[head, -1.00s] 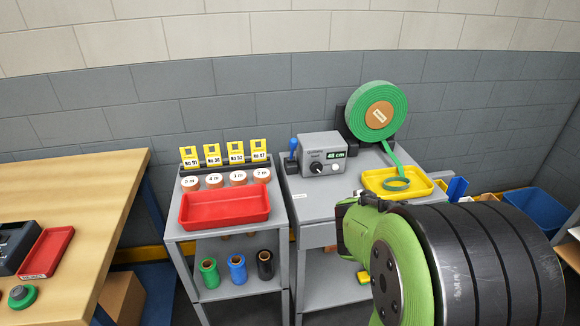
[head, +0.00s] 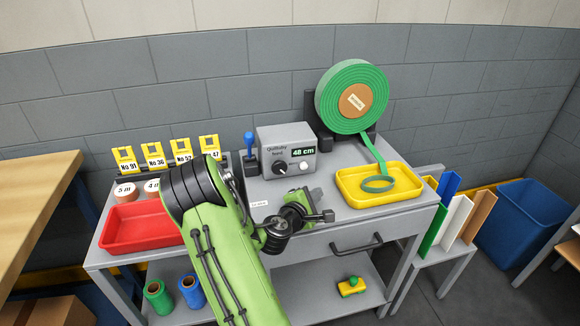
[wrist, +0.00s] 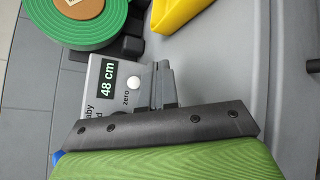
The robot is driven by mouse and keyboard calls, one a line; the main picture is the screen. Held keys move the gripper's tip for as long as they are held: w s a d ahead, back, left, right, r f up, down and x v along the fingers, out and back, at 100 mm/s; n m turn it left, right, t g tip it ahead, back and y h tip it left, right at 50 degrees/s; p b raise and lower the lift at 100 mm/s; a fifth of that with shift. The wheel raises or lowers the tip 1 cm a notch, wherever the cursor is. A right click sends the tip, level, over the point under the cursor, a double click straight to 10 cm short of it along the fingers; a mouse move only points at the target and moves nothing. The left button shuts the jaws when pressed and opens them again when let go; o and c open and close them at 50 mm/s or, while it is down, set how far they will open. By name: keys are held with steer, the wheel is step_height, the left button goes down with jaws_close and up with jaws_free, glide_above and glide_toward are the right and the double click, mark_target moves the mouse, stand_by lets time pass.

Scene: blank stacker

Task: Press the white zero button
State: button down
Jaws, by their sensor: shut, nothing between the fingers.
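The white zero button (head: 303,166) is on the front of a grey box (head: 268,140), below a display reading 48 cm and right of a black dial. In the wrist view, the white button (wrist: 132,83) shows beside the word "zero". My gripper (head: 309,194) is in front of the box, lower in the picture than the button. In the wrist view, my gripper's fingers (wrist: 163,68) are together and empty, just right of the button in the picture. I cannot tell the gap between fingertips and button; the button itself is not covered.
A blue-handled lever (head: 249,145) stands left of the box. A green tape roll (head: 335,100) stands behind at right, its strip running into a yellow tray (head: 350,196). A red tray (head: 130,238) is at left, partly behind my arm. The bench has a drawer handle (head: 357,244) in front.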

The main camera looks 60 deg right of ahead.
mark_target(304, 166)
steer(key=shift+w+d+r+p, duration=0.15)
steer(key=shift+w+d+p, duration=0.2)
steer(key=shift+p, duration=0.1)
steer(key=w+d+p, duration=0.3)
steer(key=w+d, duration=0.2)
steer(key=shift+w+d+p, duration=0.2)
steer(key=shift+d+p, duration=0.05)
steer(key=shift+p, duration=0.1)
steer(key=shift+w, duration=0.1)
stand_by(1.7)
steer(key=shift+w+d, duration=0.2)
steer(key=shift+d, duration=0.1)
steer(key=shift+w+d+p, duration=0.3)
steer(key=shift+w, duration=0.05)
stand_by(0.7)
steer(key=shift+s+a, duration=0.6)
